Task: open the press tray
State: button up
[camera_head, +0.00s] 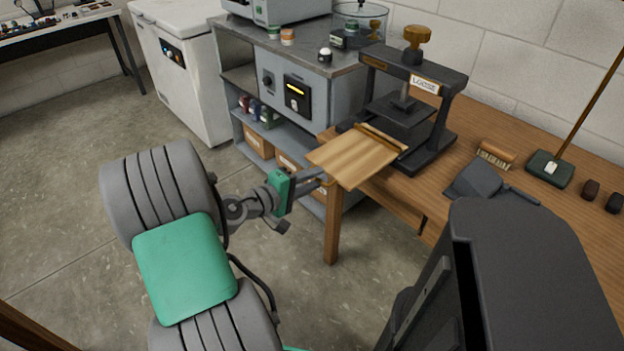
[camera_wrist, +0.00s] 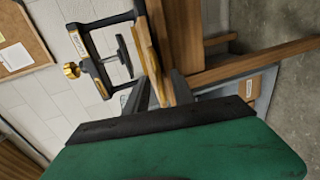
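The press (camera_head: 440,115) is a dark frame with a brass-coloured knob (camera_head: 417,38) on top, standing on the wooden bench. Its tray (camera_head: 355,157) is a flat light-wood board that sticks out of the front of the press and past the bench edge. My gripper (camera_head: 322,178) is at the tray's front left edge. In the wrist view my gripper's dark fingers (camera_wrist: 162,85) lie on either side of the tray's wooden edge (camera_wrist: 150,55), which fills the space between their tips. The exact contact is partly hidden. The press (camera_wrist: 100,55) shows sideways there.
On the bench (camera_head: 470,205) right of the press lie a brush (camera_head: 495,154), a dark grey scoop (camera_head: 474,180) and a green-headed tool (camera_head: 548,168). A grey shelf unit (camera_head: 290,85) stands left of the bench, with a white chest (camera_head: 180,70) beyond. The floor in front is clear.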

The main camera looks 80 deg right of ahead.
jog(key=v, duration=0.7)
jog(key=shift+w+a+p, duration=0.25)
jog(key=shift+a+p, duration=0.05)
jog(key=shift+p, duration=0.05)
jog(key=shift+r, duration=0.1)
jog(key=w+a+r+n+t+y+p, duration=0.1)
jog(key=w+a+r+t+y+p, duration=0.25)
jog(key=w+a, duration=0.55)
jog(key=w+a+t+y+p, duration=0.2)
jog(key=w+a+t+p, duration=0.35)
jog(key=w, duration=0.65)
jog(key=w+a+r+n+t+y+p, duration=0.1)
jog(key=a+r+n+y, duration=0.1)
jog(key=a, duration=0.7)
jog(key=w+a+r+n+t+y+p, duration=0.1)
jog(key=a+r+n+y+p, duration=0.1)
jog(key=a+r, duration=0.3)
jog(key=w+a+r+n+t+y+p, duration=0.1)
jog(key=a+r+n+y, duration=0.1)
jog(key=a, duration=1.1)
notch_tip(320, 180, up, 2)
jog(key=shift+a+r+n+t+y+p, duration=0.1)
jog(key=shift+a+n+t+y+p, duration=0.15)
jog(key=shift+y+p, duration=0.2)
